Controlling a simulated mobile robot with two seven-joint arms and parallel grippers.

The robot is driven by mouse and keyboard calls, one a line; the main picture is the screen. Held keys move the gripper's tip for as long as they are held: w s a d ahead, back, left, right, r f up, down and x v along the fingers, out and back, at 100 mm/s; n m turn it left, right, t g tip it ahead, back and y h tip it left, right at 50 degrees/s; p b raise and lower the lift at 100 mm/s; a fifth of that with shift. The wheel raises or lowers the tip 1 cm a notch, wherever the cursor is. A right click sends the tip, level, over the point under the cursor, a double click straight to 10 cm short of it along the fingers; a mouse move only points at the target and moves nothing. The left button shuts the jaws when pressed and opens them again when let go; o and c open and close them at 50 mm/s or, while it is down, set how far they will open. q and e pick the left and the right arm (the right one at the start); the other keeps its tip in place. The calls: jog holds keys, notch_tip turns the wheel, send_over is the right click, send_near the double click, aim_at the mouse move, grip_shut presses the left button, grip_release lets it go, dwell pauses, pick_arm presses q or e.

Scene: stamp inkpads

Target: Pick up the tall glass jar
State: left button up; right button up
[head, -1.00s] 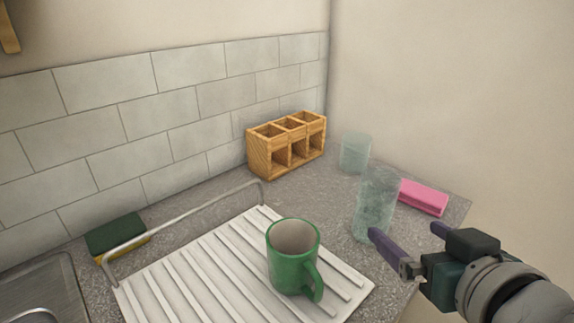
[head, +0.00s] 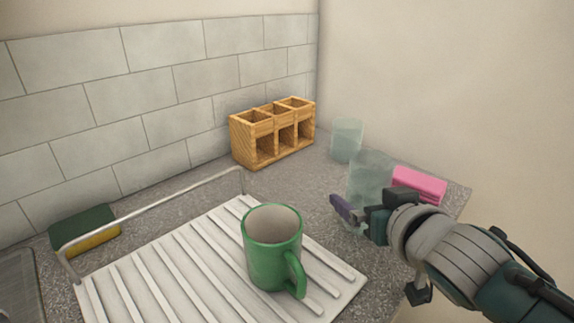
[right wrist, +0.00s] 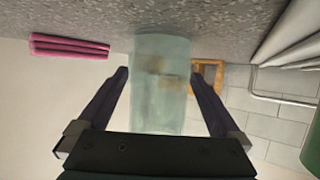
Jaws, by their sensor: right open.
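The tall glass jar (head: 369,172), pale and see-through, stands on the counter at the right in the head view. Its lower part is hidden behind my right gripper. My right gripper (head: 350,203) is open at the jar's near side. In the right wrist view the jar (right wrist: 160,85) shows between the two purple fingers of my right gripper (right wrist: 160,74), with a gap on each side. I cannot tell how deep it sits between them. My left gripper is not in view.
A shorter glass jar (head: 346,138) stands behind the tall one. A pink block (head: 419,184) lies to its right. A wooden rack (head: 272,135) stands by the tiled wall. A green mug (head: 271,255) sits on the white drainboard (head: 150,275). A sponge (head: 85,233) lies left.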

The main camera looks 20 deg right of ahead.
jog(key=shift+w, duration=0.15)
jog(key=c, duration=1.5)
grip_shut()
jog(key=shift+r, duration=0.1)
